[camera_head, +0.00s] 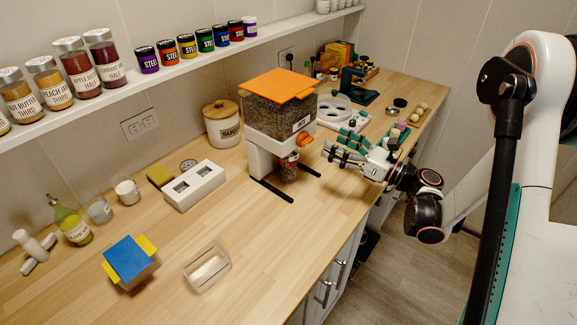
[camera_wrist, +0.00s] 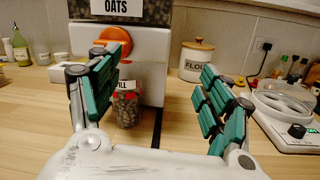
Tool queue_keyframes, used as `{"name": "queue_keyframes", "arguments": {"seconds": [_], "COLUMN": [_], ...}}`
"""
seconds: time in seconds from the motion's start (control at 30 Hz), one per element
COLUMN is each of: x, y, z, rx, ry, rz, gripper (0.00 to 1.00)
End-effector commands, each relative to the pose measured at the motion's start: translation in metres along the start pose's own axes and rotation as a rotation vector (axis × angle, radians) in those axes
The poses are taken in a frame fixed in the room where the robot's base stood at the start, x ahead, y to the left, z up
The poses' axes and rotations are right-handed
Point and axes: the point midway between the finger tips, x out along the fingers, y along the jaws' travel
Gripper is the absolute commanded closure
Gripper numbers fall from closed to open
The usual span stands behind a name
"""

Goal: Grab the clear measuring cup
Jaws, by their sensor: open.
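A clear measuring cup (camera_head: 289,168) stands upright under the spout of the oats dispenser (camera_head: 276,112), filled with brown grains. In the wrist view the cup (camera_wrist: 126,108) shows a red FILL mark. My gripper (camera_head: 337,148) is open and empty, to the right of the cup in the head view. In the wrist view my gripper's fingers (camera_wrist: 160,80) are spread wide. The cup appears between them, close to the left finger, which partly overlaps it. The cup looks beyond the fingers and apart from them.
The dispenser's orange knob (camera_wrist: 117,41) and black feet stand around the cup. A white block (camera_head: 194,186), a clear open box (camera_head: 207,267) and a blue-topped block (camera_head: 130,262) sit at the left.

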Motion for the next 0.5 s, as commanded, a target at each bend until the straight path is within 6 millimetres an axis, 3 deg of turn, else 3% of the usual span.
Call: {"name": "queue_keyframes", "arguments": {"seconds": [0.03,0.1,0.2,0.33,0.5], "x": [-0.004,-0.01,-0.016,-0.014,0.013], "y": [0.004,0.011,0.018,0.023,0.028], "z": [-0.021,-0.044,-0.066,-0.079,-0.084], "rx": [-0.042,-0.09,-0.134,-0.157,-0.158], "ry": [0.034,0.074,0.109,0.129,0.13], "rz": [0.039,0.088,0.136,0.164,0.169], "gripper": [0.28,0.28,0.28,0.28,0.28]}}
